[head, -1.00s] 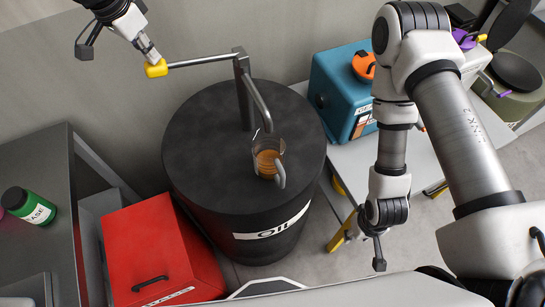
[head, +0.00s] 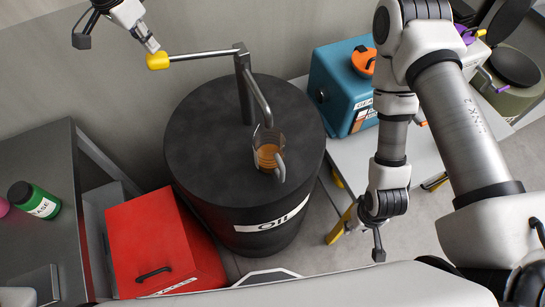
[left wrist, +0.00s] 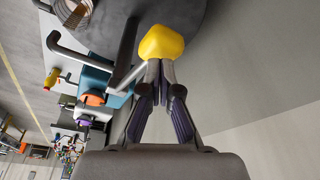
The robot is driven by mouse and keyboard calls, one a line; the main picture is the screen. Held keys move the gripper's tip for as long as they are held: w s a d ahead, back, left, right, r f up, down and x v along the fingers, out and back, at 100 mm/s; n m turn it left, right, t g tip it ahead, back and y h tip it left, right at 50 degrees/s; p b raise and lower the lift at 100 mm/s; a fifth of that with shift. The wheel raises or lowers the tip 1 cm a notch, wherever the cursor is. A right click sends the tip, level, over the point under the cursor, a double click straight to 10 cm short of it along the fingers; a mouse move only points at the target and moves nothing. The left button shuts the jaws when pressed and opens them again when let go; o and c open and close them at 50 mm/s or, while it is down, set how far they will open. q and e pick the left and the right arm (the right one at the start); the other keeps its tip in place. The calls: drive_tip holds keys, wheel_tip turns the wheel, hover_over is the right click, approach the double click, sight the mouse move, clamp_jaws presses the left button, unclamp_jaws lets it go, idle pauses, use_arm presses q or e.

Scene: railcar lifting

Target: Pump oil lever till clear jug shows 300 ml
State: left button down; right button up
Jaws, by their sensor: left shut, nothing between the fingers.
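The oil lever is a grey bar with a yellow knob (head: 157,61), on a pump post (head: 244,90) atop the black oil drum (head: 205,135). The bar runs out to the left, nearly level. The clear jug (head: 268,150) stands upright on the drum under the spout, with amber oil in its lower part; its marks are too small to read. My left gripper (head: 152,46) is shut and empty, its tips at the top of the knob. In the left wrist view the tips (left wrist: 161,66) meet the yellow knob (left wrist: 162,43). My right gripper (head: 378,250) hangs right of the drum; its fingers are unclear.
A red toolbox (head: 150,240) stands at the drum's lower left. A grey bench (head: 45,160) with a green bottle (head: 35,200) is at the left. A teal box (head: 340,85) sits on a light table (head: 350,155) at the right. The wall runs behind the drum.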

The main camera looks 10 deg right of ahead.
sight(153, 56)
use_arm(q)
drive_tip(key=shift+f+b, duration=3.1)
drive_tip(key=shift+f, duration=1.85)
wheel_tip(153, 56, up, 11)
drive_tip(key=p, duration=0.8)
drive_tip(key=shift+f, duration=0.15)
drive_tip(key=shift+f, duration=0.2)
drive_tip(key=shift+f+b, duration=1.8)
drive_tip(key=shift+f, duration=0.9)
wheel_tip(153, 56, up, 6)
drive_tip(key=p, duration=0.4)
drive_tip(key=shift+f+p, duration=0.1)
drive_tip(key=shift+p, duration=0.2)
drive_tip(key=shift+f, duration=0.1)
